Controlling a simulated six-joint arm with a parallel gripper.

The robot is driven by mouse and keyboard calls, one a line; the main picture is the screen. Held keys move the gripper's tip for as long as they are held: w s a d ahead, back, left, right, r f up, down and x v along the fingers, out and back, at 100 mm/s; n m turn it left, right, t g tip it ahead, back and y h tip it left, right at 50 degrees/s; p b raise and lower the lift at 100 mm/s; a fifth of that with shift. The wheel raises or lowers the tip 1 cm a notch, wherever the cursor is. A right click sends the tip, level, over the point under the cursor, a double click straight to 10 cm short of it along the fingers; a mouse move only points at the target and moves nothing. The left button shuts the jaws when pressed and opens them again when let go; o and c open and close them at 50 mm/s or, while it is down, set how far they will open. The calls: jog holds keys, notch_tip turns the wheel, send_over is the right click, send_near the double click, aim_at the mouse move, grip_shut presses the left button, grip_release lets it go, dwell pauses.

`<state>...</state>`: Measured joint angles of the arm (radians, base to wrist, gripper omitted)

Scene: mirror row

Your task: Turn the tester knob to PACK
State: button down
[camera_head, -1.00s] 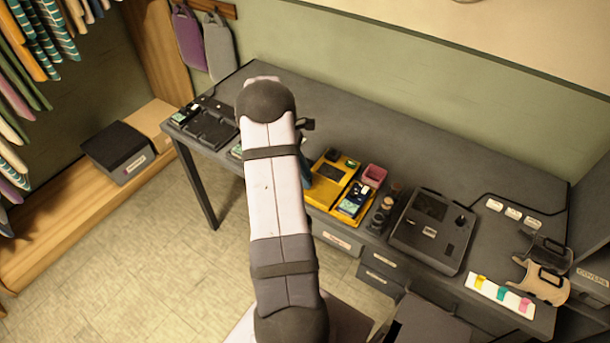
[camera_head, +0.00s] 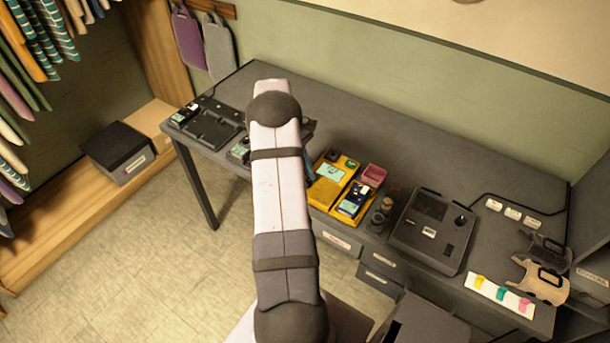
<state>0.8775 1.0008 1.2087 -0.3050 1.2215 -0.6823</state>
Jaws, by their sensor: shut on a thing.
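My arm runs up the middle of the head view and hides my gripper behind it. Only a small dark part shows past the arm's right edge; the fingers and what they touch are hidden. Just right of the arm on the desk is a yellow unit (camera_head: 325,190) with a lit pale green screen. I cannot tell whether this is the tester. A larger dark box (camera_head: 430,232) stands further right, with a dark panel and a small black knob (camera_head: 461,220) on top. No knob label or PACK mark can be read at this size.
A yellow tray (camera_head: 349,221) holding a dark device, a pink bin (camera_head: 374,174) and small dark jars (camera_head: 381,212) stand between the yellow unit and the dark box. A white strip with coloured tabs (camera_head: 500,295) lies at the right front. The desk's back half (camera_head: 400,150) is clear.

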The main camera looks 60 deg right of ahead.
jog(key=shift+d+m+y, duration=0.2)
jog(key=shift+m+y, duration=0.5)
jog(key=shift+m, duration=1.2)
jog(key=shift+t, duration=0.3)
jog(key=c, duration=1.6)
grip_release()
jog(key=shift+b+v, duration=1.1)
jog(key=shift+v, duration=2.6)
jog(key=shift+w, duration=0.1)
